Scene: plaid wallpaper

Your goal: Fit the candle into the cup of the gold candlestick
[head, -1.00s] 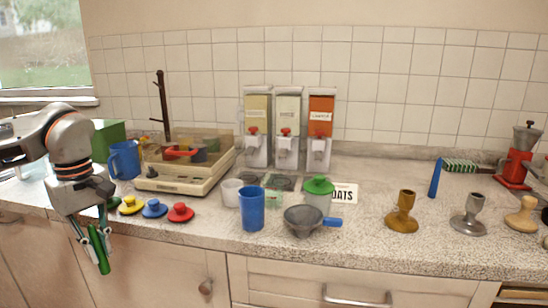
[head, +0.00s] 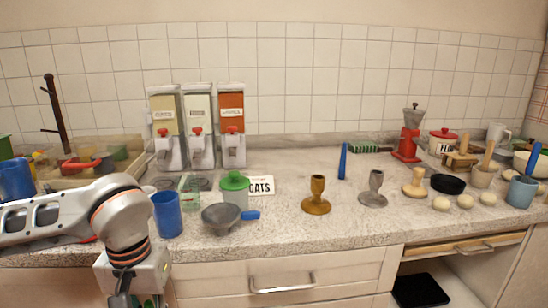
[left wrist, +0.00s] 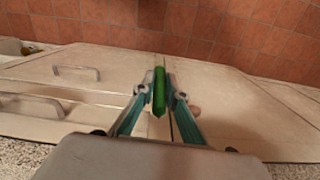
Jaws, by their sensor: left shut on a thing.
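My left gripper (left wrist: 160,95) is shut on a green candle (left wrist: 159,92), which lies lengthwise between the fingers in the left wrist view. In the head view this gripper is at the bottom edge, in front of the counter, mostly cut off; only a bit of green shows beside it. The gold candlestick (head: 317,196) stands upright on the counter, right of and well apart from the gripper. Its cup at the top looks empty. My right gripper is not in view.
A grey candlestick (head: 375,190) and a wooden one (head: 415,184) stand right of the gold one. A blue stick (head: 342,161) is behind. The counter before the gold candlestick is clear.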

